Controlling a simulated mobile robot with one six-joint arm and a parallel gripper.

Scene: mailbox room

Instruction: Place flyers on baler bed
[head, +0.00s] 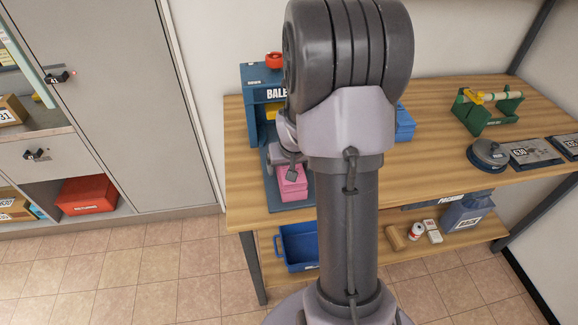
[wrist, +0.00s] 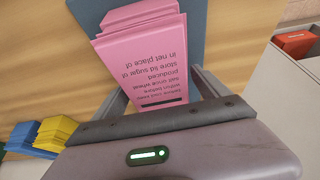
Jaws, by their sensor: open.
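Pink flyers (head: 293,183) lie in a stack on the blue-grey baler bed (head: 271,199), in front of the blue baler (head: 256,78). In the wrist view the printed pink stack (wrist: 147,62) lies ahead of my gripper (wrist: 160,95), on the bed (wrist: 198,28). My gripper is open, with one finger on each side of the stack's near end. Whether the fingers touch it cannot be told. In the head view my arm hides part of the baler, and the fingertips are hard to make out.
Blue stacked items (head: 405,123) sit right of my arm on the wooden table (head: 430,150). A green dispenser (head: 487,108) and a round grey object (head: 488,155) stand further right. A blue bin (head: 297,245) is below. Yellow stacked items (wrist: 56,133) show in the wrist view.

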